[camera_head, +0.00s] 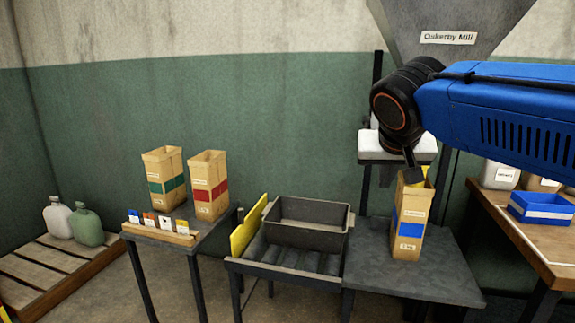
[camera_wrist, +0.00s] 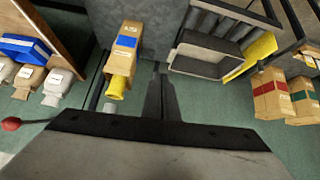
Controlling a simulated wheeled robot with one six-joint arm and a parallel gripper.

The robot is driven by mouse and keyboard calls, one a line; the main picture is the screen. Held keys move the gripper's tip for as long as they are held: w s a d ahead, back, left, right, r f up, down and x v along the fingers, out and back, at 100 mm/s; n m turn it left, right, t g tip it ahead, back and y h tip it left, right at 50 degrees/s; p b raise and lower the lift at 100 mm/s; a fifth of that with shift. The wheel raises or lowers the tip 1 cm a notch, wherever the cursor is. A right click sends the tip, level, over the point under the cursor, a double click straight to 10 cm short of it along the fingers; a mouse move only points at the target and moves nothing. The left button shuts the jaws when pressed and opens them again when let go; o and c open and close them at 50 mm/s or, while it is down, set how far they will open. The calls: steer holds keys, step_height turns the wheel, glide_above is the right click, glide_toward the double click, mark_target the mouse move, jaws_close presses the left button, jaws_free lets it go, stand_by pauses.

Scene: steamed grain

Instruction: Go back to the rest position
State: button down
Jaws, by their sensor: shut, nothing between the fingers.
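My gripper (camera_head: 411,172) shows small and dark below the black wrist joint in the camera_head view, at the right of centre. It is shut and empty, just above the top of a tan paper bag with a blue label (camera_head: 409,222). I cannot tell whether it touches the bag. The bag stands upright on the grey table (camera_head: 440,277). The same bag (camera_wrist: 121,60) shows in the camera_wrist view, with something yellow (camera_wrist: 116,88) at its top end.
A green-label bag (camera_head: 165,178) and a red-label bag (camera_head: 207,185) stand on the left table. A dark bin (camera_head: 308,222) sits on rollers beside a yellow plate (camera_head: 248,226). A blue tray (camera_head: 541,208) lies on the right bench. The grey hopper (camera_head: 405,30) hangs above.

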steer(key=s+d+f+n+g+y, duration=0.1)
steer(key=s+d+f, duration=0.1)
steer(key=s+f, duration=0.7)
steer(key=s+d+f+n+g+y, duration=0.1)
steer(key=s+d+f+g, duration=0.1)
steer(key=s+f, duration=0.8)
step_height(320, 180, down, 5)
steer(key=shift+s+d+f+n+y, duration=0.1)
steer(key=shift+s+d+n+y, duration=0.2)
steer(key=shift+d+n, duration=0.1)
